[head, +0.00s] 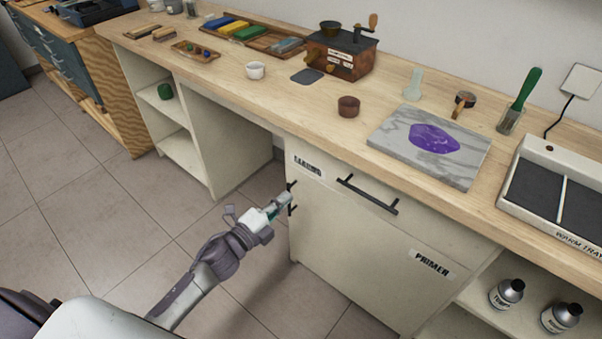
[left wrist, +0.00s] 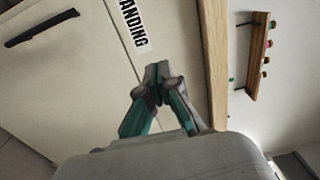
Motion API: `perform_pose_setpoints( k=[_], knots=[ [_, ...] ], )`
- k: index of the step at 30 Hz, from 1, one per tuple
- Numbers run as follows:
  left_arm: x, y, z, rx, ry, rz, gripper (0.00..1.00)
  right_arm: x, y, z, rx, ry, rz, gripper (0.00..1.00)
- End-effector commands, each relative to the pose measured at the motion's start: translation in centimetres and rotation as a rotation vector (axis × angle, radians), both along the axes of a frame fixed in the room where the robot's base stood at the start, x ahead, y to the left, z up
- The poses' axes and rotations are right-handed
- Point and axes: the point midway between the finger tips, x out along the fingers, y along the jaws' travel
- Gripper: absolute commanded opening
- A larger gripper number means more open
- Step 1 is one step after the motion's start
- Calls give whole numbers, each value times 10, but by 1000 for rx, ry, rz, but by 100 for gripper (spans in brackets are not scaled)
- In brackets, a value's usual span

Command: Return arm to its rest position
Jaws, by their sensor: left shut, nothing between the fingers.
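My left arm comes in from the lower left of the head view. Its gripper (head: 280,203) is beside the left edge of the white cabinet front (head: 345,245), close to a small dark handle (head: 291,199). The gripper is shut and empty. In the left wrist view the fingers (left wrist: 158,82) meet at their tips in front of the cabinet front. Whether they touch the cabinet I cannot tell. My right gripper does not show.
The wooden worktop (head: 290,97) runs above the cabinet. On it are a coffee grinder (head: 341,52), a marble slab (head: 387,134) with purple stuff, and a warm tray (head: 510,208). A dark drawer handle (head: 367,195) sticks out. The tiled floor (head: 75,209) at left is clear.

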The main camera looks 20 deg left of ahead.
Motion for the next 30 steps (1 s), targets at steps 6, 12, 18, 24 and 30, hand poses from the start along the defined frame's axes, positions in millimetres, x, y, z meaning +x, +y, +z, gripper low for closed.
perform_pose_setpoints(
  k=[6,12,18,24,30],
  knots=[
    [-3,2,-4,-8,14,6,0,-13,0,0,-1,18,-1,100],
    [-19,21,-83,-159,243,118,0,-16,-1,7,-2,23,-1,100],
    [-87,44,-217,-416,625,357,0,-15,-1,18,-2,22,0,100],
    [-197,48,-324,-631,963,637,0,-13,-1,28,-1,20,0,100],
    [-328,37,-393,-788,1244,944,0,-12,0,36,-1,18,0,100]
  ],
)
